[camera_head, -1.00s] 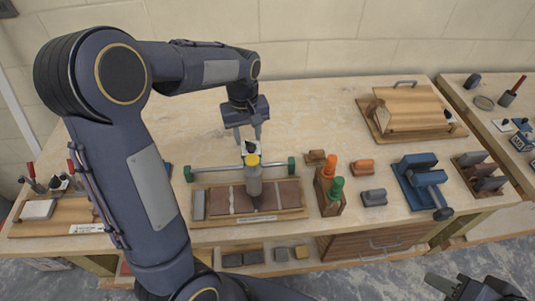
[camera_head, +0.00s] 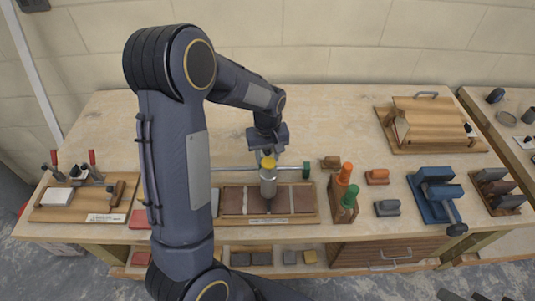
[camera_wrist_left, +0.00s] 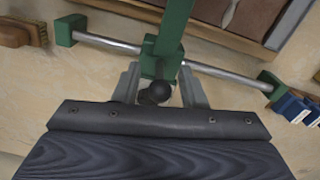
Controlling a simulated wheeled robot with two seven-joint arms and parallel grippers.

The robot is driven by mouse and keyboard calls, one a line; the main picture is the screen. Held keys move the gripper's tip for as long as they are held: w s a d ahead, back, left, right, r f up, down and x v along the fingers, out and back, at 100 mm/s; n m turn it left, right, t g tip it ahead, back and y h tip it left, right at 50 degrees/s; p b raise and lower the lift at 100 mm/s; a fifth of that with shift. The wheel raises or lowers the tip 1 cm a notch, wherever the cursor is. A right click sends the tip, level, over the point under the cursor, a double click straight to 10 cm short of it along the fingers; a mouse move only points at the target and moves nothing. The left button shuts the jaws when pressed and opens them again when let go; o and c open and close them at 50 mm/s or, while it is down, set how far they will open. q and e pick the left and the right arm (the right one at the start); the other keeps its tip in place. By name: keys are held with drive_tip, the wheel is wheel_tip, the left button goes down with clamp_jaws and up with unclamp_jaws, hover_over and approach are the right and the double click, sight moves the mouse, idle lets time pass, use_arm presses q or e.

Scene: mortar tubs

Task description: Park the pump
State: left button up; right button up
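The pump, a grey cylinder with a yellow top (camera_head: 268,180), stands over the brown-filled tray at the bench's middle. A green carriage (camera_wrist_left: 160,62) sits on a steel rail (camera_wrist_left: 215,75) with green end blocks, and a green bar runs from it. A dark round knob (camera_wrist_left: 154,92) is at the carriage. My left gripper (camera_wrist_left: 158,92) has its fingers apart on either side of the knob; small gaps seem to show. In the head view my left gripper (camera_head: 268,157) is right behind the yellow top. Of my right gripper (camera_head: 462,296) only dark tips show at the bottom edge.
The tray (camera_head: 308,218) lies under the pump. Orange and green handles stand in a wooden block (camera_head: 340,208). A blue device (camera_head: 436,195) is further right. The bench behind the rail is clear.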

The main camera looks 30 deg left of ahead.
use_arm(q)
clamp_jaws()
drive_tip(key=s+a+b, duration=0.2)
drive_tip(key=s+a, duration=0.6)
drive_tip(key=a, duration=0.6)
drive_tip(key=shift+s, duration=0.2)
drive_tip(key=shift+r, duration=0.1)
drive_tip(key=shift+c, duration=1.2)
unclamp_jaws()
drive_tip(key=shift+o, duration=1.4)
drive_tip(key=shift+s+a, duration=0.1)
drive_tip(key=shift+s, duration=0.05)
